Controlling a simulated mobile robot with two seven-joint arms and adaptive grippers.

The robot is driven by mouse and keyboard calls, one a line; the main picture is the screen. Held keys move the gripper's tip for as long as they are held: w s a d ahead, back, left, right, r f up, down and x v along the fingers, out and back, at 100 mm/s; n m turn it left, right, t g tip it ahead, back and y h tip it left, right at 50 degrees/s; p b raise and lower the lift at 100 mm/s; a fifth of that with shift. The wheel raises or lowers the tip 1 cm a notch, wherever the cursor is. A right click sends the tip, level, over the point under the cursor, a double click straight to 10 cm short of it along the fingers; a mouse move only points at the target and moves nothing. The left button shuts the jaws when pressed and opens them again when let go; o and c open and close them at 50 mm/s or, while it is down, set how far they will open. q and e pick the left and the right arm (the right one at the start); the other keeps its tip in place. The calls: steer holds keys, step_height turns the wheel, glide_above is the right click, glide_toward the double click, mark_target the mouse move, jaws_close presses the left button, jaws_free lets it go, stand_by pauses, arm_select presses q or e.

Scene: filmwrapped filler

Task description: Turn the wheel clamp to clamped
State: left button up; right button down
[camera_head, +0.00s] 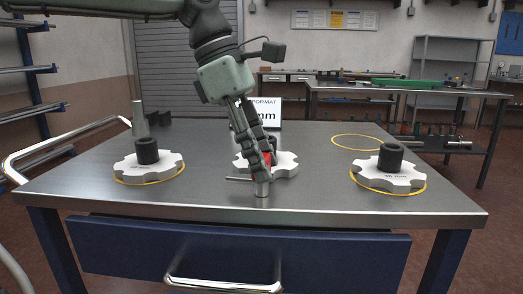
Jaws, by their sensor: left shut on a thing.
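My left gripper (262,163) reaches down from the top over the middle of the steel table. It is shut on a short metal cylinder (262,189) near the table's front. A thin metal rod (238,179) sticks out to the left beside it. I cannot tell for sure whether this is the wheel clamp. A white notched wheel (285,165) lies right behind the gripper, and its hub is partly hidden. A bit of red shows behind the fingers. My right gripper is not in view.
White notched wheels with black hubs lie in yellow rings at the left (162,168) and right (405,177) of the table (320,202). An empty yellow ring (355,142) lies behind the right one. A sign (267,110) stands at the back. A metal post (138,118) stands back left.

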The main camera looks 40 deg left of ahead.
arm_select(q)
steer(key=m+p, duration=0.1)
steer(key=m+g+p, duration=0.1)
steer(key=m+p, duration=0.1)
steer(key=shift+r+h, duration=0.25)
steer(key=shift+h, duration=0.05)
steer(key=m+g+p, duration=0.2)
steer(key=m, duration=0.2)
steer(key=shift+f+m, duration=0.15)
steer(key=shift+m, duration=0.15)
steer(key=shift+m+g+p, duration=0.3)
steer(key=shift+m+p, duration=0.1)
steer(key=shift+m, duration=0.5)
steer(key=shift+m+g+y, duration=0.3)
steer(key=shift+m+y, duration=0.1)
steer(key=shift+m, duration=0.5)
steer(key=m, duration=0.2)
steer(key=shift+f+m+g, duration=0.1)
steer(key=shift+m+g, duration=0.2)
steer(key=shift+g, duration=0.1)
steer(key=shift+m+g+y, duration=0.3)
steer(key=shift+m+y, duration=0.4)
steer(key=shift+m, duration=0.7)
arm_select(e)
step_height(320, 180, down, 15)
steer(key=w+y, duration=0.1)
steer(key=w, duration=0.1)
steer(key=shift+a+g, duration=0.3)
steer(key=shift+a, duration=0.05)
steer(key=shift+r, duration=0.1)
